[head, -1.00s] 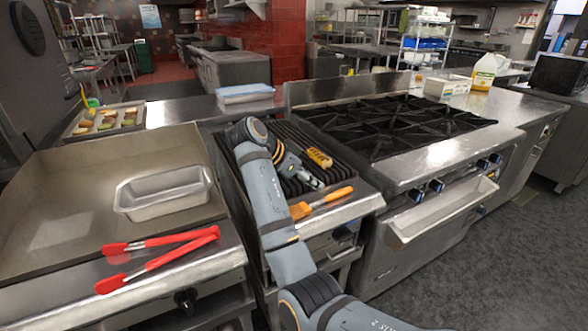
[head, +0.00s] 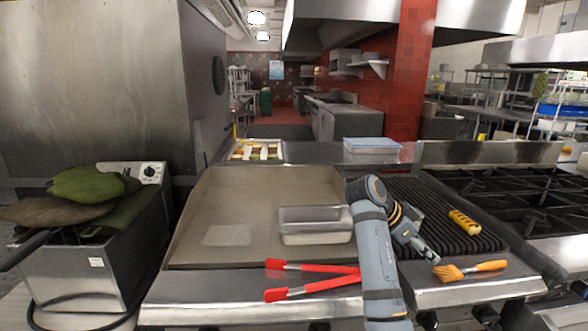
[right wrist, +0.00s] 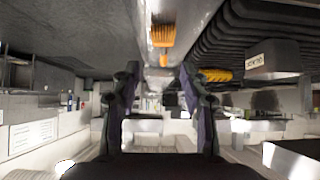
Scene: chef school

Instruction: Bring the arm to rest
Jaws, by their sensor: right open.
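My right arm reaches up from the bottom of the head view, and its gripper (head: 428,252) is over the front left part of the ribbed grill (head: 440,205). In the right wrist view the two dark fingers of the right gripper (right wrist: 160,80) stand apart with nothing between them. An orange-handled brush (head: 470,270) lies on the front ledge just right of the gripper. It also shows in the right wrist view (right wrist: 162,36). My left gripper is not in view.
A flat griddle (head: 215,205) on the left holds a metal pan (head: 315,225). Red tongs (head: 315,292) lie on its front ledge. A fryer (head: 85,275) with green and brown cloth-like items stands far left. A burner range (head: 570,250) is at right.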

